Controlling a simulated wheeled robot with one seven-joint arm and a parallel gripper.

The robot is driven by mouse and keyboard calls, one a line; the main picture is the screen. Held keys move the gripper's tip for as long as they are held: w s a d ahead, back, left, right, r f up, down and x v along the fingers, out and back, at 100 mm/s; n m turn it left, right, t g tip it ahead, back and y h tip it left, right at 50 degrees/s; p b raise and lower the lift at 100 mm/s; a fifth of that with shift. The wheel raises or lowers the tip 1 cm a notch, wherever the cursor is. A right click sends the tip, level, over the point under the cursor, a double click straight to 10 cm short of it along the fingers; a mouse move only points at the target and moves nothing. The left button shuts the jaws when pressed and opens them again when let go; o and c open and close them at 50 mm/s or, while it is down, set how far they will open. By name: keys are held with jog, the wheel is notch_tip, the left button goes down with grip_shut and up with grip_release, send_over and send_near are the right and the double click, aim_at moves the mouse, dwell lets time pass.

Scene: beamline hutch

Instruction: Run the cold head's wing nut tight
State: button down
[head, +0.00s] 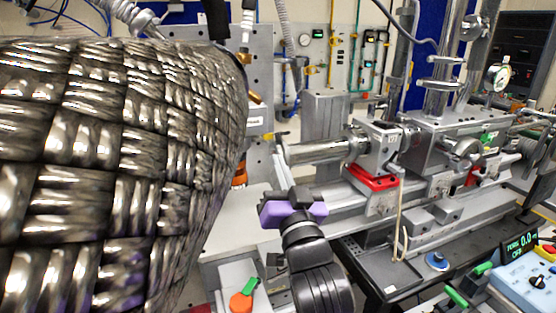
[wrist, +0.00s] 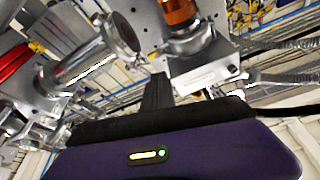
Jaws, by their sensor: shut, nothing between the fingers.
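My gripper (head: 300,192) is a purple hand on a dark wrist, held out near the middle of the head view. In the wrist view its dark fingers (wrist: 157,88) are together, with nothing visible between them. A copper-orange cylinder (wrist: 180,14) on a silver block (wrist: 205,72), perhaps part of the cold head, lies beyond the fingertips and a little right. An orange part (head: 240,172) also shows in the head view, mostly hidden by braided metal. I cannot make out the wing nut in either view.
A large braided metal hose (head: 110,165) blocks the left of the head view. A silver horizontal tube (head: 325,151) and a red-based clamp (head: 372,178) stand right of my gripper. An orange knob with a green handle (head: 243,298) is below. A control box (head: 525,288) sits lower right.

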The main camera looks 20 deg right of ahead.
aim_at(260, 140)
jog(key=p+x, duration=0.2)
jog(key=x, duration=0.5)
jog(key=shift+w, duration=0.25)
